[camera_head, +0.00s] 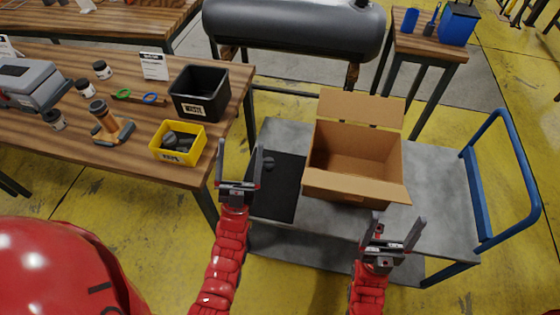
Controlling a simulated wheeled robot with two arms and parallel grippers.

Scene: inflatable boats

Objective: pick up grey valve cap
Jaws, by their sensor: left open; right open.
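A small dark grey round piece, which looks like a valve cap (268,163), lies on the black mat (284,190) at the left of the cart. Several dark grey pieces, which may also be caps (170,140), sit in the yellow bin (191,157) on the wooden table. My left gripper (240,146) is open and empty, in front of the mat's left edge. Its right finger shows just left of the piece on the mat; I cannot tell its height above it.
The open cardboard box (354,187) stands mid-cart (435,190), its flaps spread. A blue handle (528,190) rises at the cart's right. The wooden table (30,145) holds a black bin (199,84), jars and tools. A large grey cylinder (295,30) lies behind. The cart's right part is clear.

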